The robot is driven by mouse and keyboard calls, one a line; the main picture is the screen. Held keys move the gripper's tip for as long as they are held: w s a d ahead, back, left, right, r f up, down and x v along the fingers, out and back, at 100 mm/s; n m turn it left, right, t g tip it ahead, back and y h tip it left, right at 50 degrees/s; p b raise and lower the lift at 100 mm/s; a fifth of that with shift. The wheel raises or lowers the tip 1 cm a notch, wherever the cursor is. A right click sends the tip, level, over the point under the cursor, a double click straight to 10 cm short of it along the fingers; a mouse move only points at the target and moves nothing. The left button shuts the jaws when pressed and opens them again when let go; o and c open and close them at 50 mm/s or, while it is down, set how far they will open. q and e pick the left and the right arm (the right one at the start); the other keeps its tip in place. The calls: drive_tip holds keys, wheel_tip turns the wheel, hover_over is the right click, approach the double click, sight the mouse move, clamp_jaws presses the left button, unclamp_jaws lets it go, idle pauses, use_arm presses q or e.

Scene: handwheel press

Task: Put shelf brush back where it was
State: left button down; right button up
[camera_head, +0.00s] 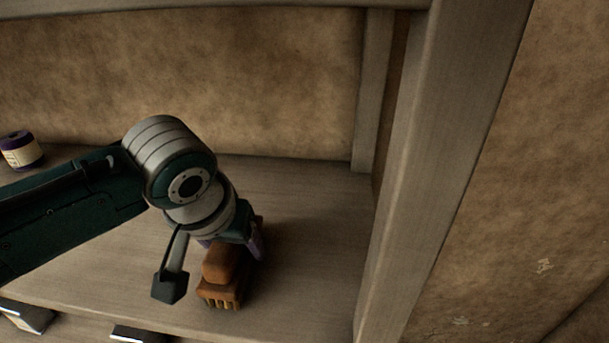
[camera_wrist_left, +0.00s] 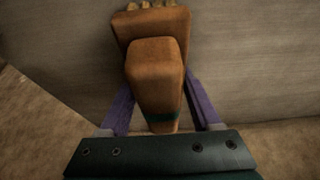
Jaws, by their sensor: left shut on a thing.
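The shelf brush (camera_head: 226,276) is brown and wooden, with pale bristles along its lower edge. It is at the shelf board (camera_head: 310,255), toward the right end, in the head view; I cannot tell whether it rests on the board. My left gripper (camera_head: 240,246) reaches over it from the left and is shut on it. In the left wrist view the brush (camera_wrist_left: 155,70) lies between the two purple fingers of the left gripper (camera_wrist_left: 160,108), with its bristles at the top edge. The arm hides part of the brush in the head view. My right gripper is not in view.
A wooden upright (camera_head: 440,150) stands right of the brush. A purple-lidded jar (camera_head: 20,151) stands at the far left of the shelf. The board between brush and upright is clear. Dark items (camera_head: 140,334) show below the front edge.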

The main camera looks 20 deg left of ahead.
sight(233, 251)
use_arm(q)
drive_tip(key=shift+f, duration=0.2)
drive_tip(key=shift+c, duration=0.4)
unclamp_jaws()
drive_tip(key=shift+v, duration=3.9)
